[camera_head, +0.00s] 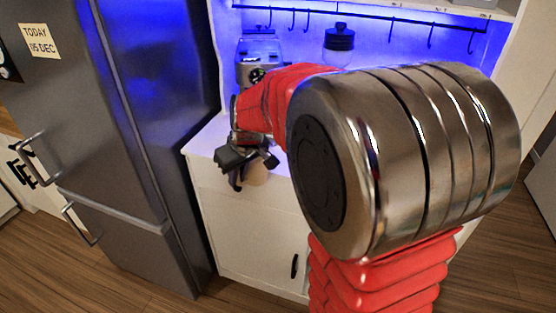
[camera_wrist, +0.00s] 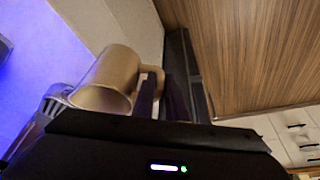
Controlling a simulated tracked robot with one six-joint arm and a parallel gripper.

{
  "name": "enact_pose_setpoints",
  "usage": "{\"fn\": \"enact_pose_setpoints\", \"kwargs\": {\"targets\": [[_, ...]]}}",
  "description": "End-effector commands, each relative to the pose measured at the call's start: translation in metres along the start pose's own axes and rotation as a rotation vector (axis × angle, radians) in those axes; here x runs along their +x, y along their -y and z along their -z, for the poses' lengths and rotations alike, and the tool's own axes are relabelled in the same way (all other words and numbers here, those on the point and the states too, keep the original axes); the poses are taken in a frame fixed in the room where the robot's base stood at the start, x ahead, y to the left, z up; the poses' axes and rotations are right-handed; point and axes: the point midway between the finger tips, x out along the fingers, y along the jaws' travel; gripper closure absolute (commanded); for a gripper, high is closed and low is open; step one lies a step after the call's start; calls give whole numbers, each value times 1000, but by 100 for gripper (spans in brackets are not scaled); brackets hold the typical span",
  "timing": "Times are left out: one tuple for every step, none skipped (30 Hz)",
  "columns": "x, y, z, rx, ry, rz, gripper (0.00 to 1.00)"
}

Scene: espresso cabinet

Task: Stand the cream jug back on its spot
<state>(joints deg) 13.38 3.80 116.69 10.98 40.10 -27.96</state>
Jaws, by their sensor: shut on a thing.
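The cream jug (camera_wrist: 108,78) is a beige, mug-like vessel with a loop handle, tilted in the wrist view with its open rim toward the lower left. My gripper (camera_wrist: 160,98) is shut on the handle side of the jug. In the head view my gripper (camera_head: 247,166) is at the counter's front edge, with part of the jug (camera_head: 257,174) showing beneath it against the white cabinet front. The rest of the jug is hidden by my gripper there. No marked spot for the jug can be made out.
A white counter (camera_head: 208,139) carries a silver espresso machine (camera_head: 259,55) and a dark-lidded jar (camera_head: 339,42) at the back. A hook rail (camera_head: 370,16) runs above. A grey fridge (camera_head: 160,120) stands close on the left. My arm hides the counter's right side.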

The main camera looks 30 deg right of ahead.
Motion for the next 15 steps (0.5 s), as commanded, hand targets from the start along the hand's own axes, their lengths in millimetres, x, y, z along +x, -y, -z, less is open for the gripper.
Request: {"fn": "enact_pose_setpoints", "kwargs": {"targets": [[8, 13, 7, 5, -2, -3, 100], [12, 20, 11, 15, -2, -7, 100], [18, 29, 16, 28, -5, -12, 100], [22, 35, 20, 37, -7, -16, 100], [26, 42, 23, 47, -8, -19, 100], [31, 50, 28, 59, -11, -24, 100], [34, 55, 31, 68, -13, -27, 100], [37, 61, 34, 76, -15, -30, 100], [41, 67, 37, 86, -17, -33, 100], [44, 71, 39, 93, -18, -35, 100], [46, 74, 41, 99, -20, -37, 100], [48, 78, 44, 106, -23, -39, 100], [49, 80, 45, 111, -24, -40, 100], [50, 81, 46, 114, -25, -41, 100], [51, 83, 47, 116, -25, -42, 100]]}}
